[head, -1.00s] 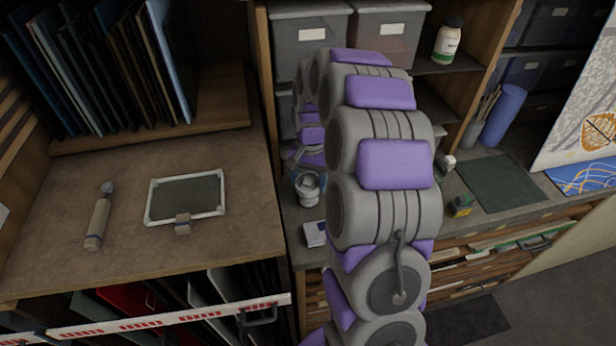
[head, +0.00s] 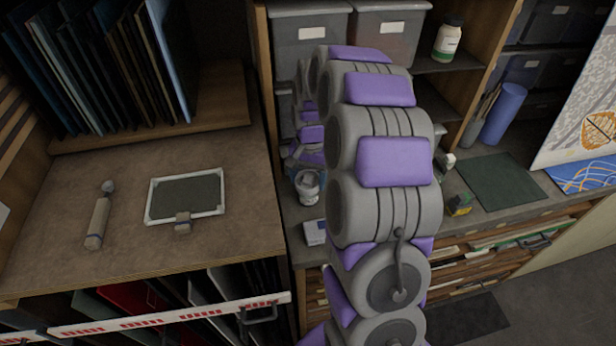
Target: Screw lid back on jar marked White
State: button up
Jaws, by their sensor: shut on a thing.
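A small white and grey jar (head: 308,191) stands upright on the narrow counter just left of my arm. Its label is too small to read. My gripper (head: 304,167), partly hidden behind my purple and grey arm, is directly above the jar's mouth. It is shut on a pale piece at the jar's top, which looks like the lid (head: 307,178). I cannot tell how the lid sits on the rim or whether its threads are engaged.
A small white box (head: 315,232) lies in front of the jar. A yellow and dark tape measure (head: 460,205) and a dark green mat (head: 498,182) are right of my arm. A framed slate (head: 187,196) lies on the left worktop. Grey bins (head: 310,40) stand behind.

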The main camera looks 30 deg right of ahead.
jog(key=shift+a+f, duration=0.1)
jog(key=shift+c, duration=1.1)
jog(key=shift+s, duration=0.1)
jog(key=shift+m+p, duration=0.45)
jog(key=shift+m, duration=0.75)
jog(key=shift+m+t+p, duration=0.3)
jog(key=shift+m+p, duration=0.25)
jog(key=shift+m, duration=0.85)
jog(key=shift+m+p, duration=1.3)
jog(key=shift+m, duration=0.5)
jog(key=shift+m+t+p, duration=0.3)
jog(key=shift+m+p, duration=0.15)
jog(key=shift+m, duration=0.25)
